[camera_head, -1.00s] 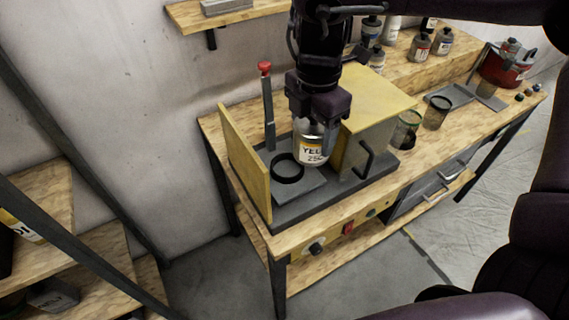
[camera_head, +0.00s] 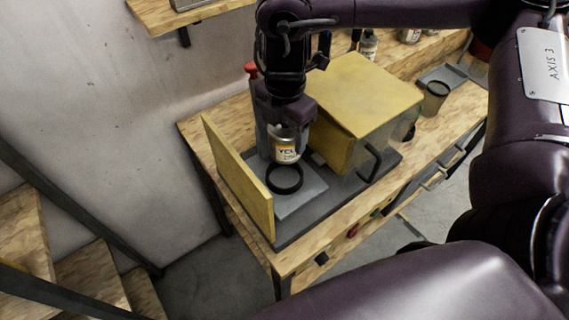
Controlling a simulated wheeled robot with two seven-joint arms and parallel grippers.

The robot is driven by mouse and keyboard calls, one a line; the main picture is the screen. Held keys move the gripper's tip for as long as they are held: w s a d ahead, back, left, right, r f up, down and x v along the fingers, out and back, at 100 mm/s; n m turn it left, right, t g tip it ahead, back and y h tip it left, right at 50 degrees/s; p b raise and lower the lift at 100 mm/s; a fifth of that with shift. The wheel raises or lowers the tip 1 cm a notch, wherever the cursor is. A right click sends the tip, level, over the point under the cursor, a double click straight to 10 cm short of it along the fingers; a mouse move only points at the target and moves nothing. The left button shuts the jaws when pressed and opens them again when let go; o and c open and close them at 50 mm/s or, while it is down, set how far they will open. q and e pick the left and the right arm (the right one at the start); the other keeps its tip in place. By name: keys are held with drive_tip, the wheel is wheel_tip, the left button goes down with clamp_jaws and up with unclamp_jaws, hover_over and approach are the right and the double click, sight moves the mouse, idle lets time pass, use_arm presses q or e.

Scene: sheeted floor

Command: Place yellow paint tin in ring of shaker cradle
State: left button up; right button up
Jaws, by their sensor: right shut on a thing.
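The yellow paint tin (camera_head: 286,150) is a small metal can with a white and yellow label, in the middle of the head view. My right gripper (camera_head: 284,122) is shut on its upper part and holds it upright. The tin is above and just behind the black ring (camera_head: 285,179) of the shaker cradle; its lower edge looks close to the ring's far rim, but I cannot tell the exact gap. The ring looks empty and sits on a grey plate (camera_head: 306,193). My left gripper is not in view.
The shaker's yellow door panel (camera_head: 238,178) stands to the left of the ring. Its yellow housing (camera_head: 362,100) with a dark handle (camera_head: 371,163) stands close on the right. A dark open tin (camera_head: 434,99) is farther right on the wooden bench (camera_head: 192,130).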

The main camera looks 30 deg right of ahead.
sight(284, 152)
drive_tip(key=f, duration=0.4)
drive_tip(key=shift+w+f, duration=0.2)
drive_tip(key=shift+f, duration=1.15)
wheel_tip(284, 152, down, 3)
drive_tip(key=shift+f+p, duration=0.15)
drive_tip(key=shift+p, duration=0.4)
drive_tip(key=shift+f, duration=0.5)
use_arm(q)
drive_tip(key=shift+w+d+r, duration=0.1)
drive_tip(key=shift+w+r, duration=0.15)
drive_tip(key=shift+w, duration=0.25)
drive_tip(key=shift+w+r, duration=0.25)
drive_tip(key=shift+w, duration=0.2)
use_arm(e)
drive_tip(key=shift+f, duration=0.1)
drive_tip(key=o, duration=1.3)
drive_tip(key=shift+o, duration=0.2)
